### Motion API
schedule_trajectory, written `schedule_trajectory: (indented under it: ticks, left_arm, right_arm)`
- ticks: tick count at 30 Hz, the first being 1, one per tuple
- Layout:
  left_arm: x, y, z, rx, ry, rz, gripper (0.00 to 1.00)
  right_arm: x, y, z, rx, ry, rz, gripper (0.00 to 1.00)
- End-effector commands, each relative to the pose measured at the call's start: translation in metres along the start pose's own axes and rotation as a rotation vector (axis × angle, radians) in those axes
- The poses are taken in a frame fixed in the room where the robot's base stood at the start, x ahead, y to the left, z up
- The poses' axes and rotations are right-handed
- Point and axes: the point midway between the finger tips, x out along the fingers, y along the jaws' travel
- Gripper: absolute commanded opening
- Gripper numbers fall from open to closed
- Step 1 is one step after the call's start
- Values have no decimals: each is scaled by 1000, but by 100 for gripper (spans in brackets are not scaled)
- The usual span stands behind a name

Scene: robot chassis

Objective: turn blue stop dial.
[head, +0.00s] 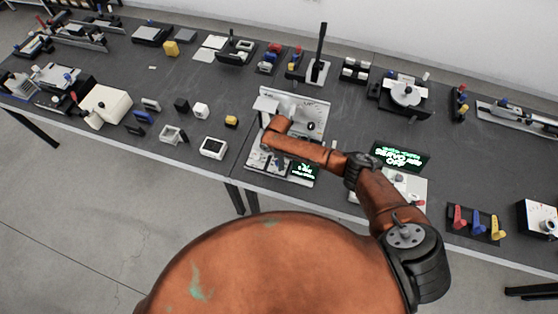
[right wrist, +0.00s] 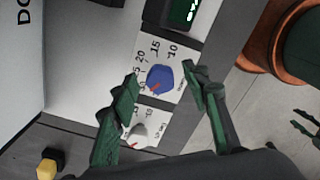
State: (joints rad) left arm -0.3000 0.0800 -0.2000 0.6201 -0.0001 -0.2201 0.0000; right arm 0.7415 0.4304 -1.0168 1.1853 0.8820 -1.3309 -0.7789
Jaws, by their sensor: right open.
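The blue dial (right wrist: 160,79), with a red pointer mark, sits on a white scale plate (right wrist: 172,48) printed with numbers in the right wrist view. My right gripper (right wrist: 160,73) is open, with its dark green fingers on either side of the dial. I cannot tell whether the fingers touch it. In the head view my right arm reaches over the light panel device (head: 318,110) at the table's front; the dial and the gripper's fingers cannot be made out there.
A small green-lit display (right wrist: 184,12) is beyond the dial. A larger display (head: 401,156) stands to the right, and coloured levers (head: 477,222) farther right.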

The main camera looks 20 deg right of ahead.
Motion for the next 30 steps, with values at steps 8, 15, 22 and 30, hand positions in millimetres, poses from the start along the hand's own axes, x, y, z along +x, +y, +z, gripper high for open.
schedule_trajectory:
  ticks: [8,15,22,30]
  left_arm:
    - [0,-1,1,-1,-1,-1,40]
    - [0,0,0,0,0,0,40]
    - [0,0,0,0,0,0,40]
    - [0,0,0,0,0,0,40]
  right_arm:
    - [-12,1,0,-1,1,2,43]
    - [-58,1,0,-3,2,3,43]
    - [-100,0,0,0,0,1,43]
    - [-120,0,0,0,0,0,43]
